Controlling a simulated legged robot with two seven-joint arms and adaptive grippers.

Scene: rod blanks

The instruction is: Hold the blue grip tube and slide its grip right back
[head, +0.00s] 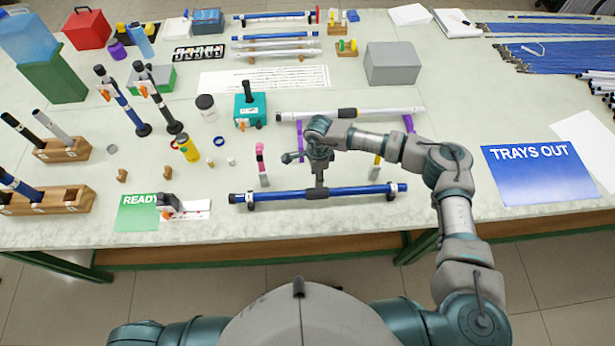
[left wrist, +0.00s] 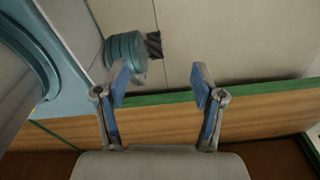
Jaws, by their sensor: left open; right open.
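The blue tube (head: 365,190) lies left to right near the table's front edge, raised on small dark supports. It has black ends, and a dark grip (head: 316,194) sits around it left of its middle. My right gripper (head: 319,184) points down directly over the dark grip, with its fingers at or just above it. Its fingertips are too small to tell whether they touch. My left gripper (left wrist: 159,82) is open and empty in the left wrist view, away from the tube, with the table's edge and floor behind it. It does not show in the head view.
A white tube (head: 385,111) with a dark grip lies on purple supports behind. A pink-topped upright piece (head: 262,160) stands close behind the blue tube. A READY card (head: 136,213) lies left and a TRAYS OUT sign (head: 540,172) right. Table right of the tube is clear.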

